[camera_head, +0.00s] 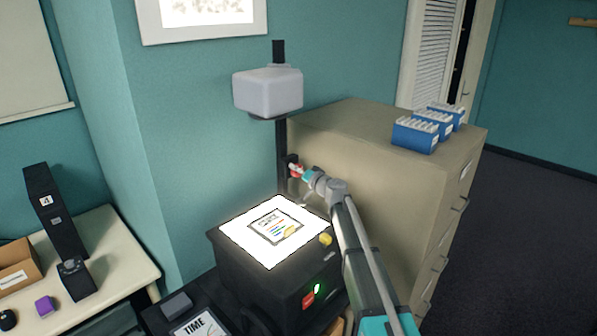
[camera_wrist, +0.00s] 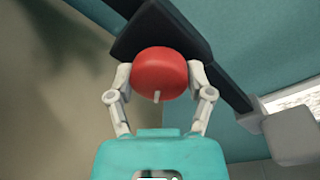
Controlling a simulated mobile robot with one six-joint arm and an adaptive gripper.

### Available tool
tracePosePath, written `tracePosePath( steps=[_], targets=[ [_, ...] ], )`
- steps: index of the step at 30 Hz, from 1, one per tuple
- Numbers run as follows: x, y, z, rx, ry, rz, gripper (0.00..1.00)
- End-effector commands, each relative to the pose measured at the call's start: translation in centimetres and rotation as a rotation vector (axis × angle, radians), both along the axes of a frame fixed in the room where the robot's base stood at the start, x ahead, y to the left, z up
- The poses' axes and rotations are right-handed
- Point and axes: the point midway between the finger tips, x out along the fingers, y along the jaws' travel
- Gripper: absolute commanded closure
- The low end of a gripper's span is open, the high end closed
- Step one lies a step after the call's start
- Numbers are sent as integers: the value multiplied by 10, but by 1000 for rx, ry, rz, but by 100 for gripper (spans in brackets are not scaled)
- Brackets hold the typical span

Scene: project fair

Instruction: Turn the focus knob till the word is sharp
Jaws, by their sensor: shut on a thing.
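The focus knob (camera_wrist: 158,72) is red and round with a pale pointer mark at its lower edge in the wrist view. It sits on a dark block on the projector's post (camera_head: 281,150). My gripper (camera_wrist: 160,82) is shut on the knob, one finger on each side. In the head view my gripper (camera_head: 301,173) reaches the post from the right. The overhead projector has a lit glass stage (camera_head: 242,245) with a printed sheet (camera_head: 276,226) on it and a grey head (camera_head: 267,90) above. The screen (camera_head: 205,12) is cut off at the top; no word on it is readable.
A beige filing cabinet (camera_head: 375,165) stands right behind my arm, with blue boxes (camera_head: 415,136) on top. A yellow knob (camera_head: 325,239) is at the stage's corner. A pale table (camera_head: 115,262) is at the left. Dark floor (camera_head: 520,230) is clear at the right.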

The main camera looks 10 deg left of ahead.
Motion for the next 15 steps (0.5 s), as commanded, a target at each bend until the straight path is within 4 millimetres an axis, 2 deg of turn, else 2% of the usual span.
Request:
tracePosePath(
  steps=[1, 4, 15],
  targets=[
    [0, 0, 0, 1, 1, 0, 63],
    [0, 0, 0, 1, 1, 0, 80],
    [1, -1, 1, 60, 75, 0, 81]
  ],
)
